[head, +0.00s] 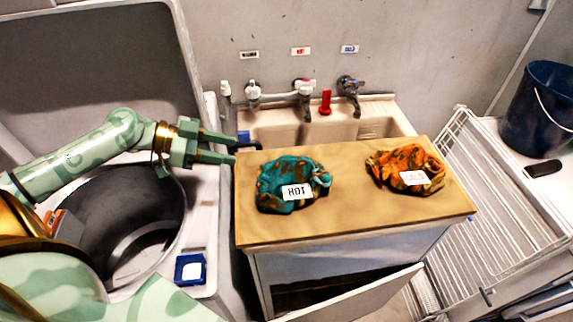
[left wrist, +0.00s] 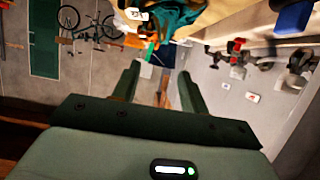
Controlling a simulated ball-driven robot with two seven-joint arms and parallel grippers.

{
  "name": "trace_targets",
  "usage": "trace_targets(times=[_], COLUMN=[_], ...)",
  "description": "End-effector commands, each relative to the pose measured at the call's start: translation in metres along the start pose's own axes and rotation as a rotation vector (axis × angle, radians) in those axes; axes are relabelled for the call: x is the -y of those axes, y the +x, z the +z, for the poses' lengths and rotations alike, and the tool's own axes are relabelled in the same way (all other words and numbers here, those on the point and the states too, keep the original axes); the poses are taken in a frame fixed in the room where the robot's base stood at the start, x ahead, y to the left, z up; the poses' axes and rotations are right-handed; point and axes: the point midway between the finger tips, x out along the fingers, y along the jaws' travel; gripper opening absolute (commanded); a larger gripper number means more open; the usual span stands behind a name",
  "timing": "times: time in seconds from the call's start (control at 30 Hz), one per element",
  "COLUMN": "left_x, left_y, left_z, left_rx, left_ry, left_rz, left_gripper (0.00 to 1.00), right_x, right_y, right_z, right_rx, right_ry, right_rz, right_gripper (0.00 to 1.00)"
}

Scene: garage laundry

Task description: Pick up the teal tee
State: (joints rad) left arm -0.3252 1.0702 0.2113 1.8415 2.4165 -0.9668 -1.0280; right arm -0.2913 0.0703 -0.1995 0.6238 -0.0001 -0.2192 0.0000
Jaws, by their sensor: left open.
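The teal tee (head: 285,172) is a crumpled teal and brown bundle with a white "HOT" tag, lying on the left part of the wooden board (head: 345,220). It also shows at the top of the left wrist view (left wrist: 188,15), upside down. My left gripper (head: 236,149) is open and empty, just left of the tee near the board's back left corner, fingers pointing right. In the left wrist view its two fingers (left wrist: 160,75) stand apart with nothing between them. My right gripper is not seen.
An orange and brown bundle (head: 408,168) with a white tag lies on the board's right side. Behind are a sink (head: 365,128) and taps (head: 303,88). An open washer drum (head: 125,215) is at left. A wire rack (head: 495,200) and blue bucket (head: 540,105) are at right.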

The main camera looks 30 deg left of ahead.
Motion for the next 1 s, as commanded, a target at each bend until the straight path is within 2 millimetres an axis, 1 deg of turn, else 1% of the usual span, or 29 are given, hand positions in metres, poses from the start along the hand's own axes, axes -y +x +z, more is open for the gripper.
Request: trace_targets(times=[0.07,0.17,0.3,0.4,0.5,0.6,0.77,0.87,1.0], left_x=[0.001,0.002,0.002,0.002,0.002,0.002,0.001,0.002,0.002], left_y=[0.002,0.014,0.046,0.068,0.087,0.102,0.113,0.127,0.150], left_z=[-0.001,-0.001,0.000,-0.002,-0.003,-0.003,-0.002,-0.004,-0.004], left_rx=[-0.003,-0.006,-0.007,-0.009,-0.008,-0.007,-0.004,-0.007,-0.006], left_ry=[0.000,0.000,0.001,0.001,0.001,0.000,-0.001,0.001,-0.001], left_rz=[-0.001,0.000,0.000,-0.002,-0.001,-0.003,-0.001,-0.001,-0.001], left_gripper=[0.44,0.44,0.44,0.44,0.44,0.44,0.44,0.44,0.44], right_x=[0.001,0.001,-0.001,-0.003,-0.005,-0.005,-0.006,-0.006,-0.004], right_y=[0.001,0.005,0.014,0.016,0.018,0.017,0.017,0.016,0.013], right_z=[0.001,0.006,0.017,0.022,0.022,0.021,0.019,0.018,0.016], right_rx=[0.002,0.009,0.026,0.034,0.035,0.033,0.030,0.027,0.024], right_ry=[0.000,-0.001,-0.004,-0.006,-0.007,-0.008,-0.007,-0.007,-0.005], right_rz=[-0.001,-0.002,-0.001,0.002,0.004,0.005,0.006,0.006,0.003], right_gripper=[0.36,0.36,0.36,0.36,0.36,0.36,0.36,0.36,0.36])
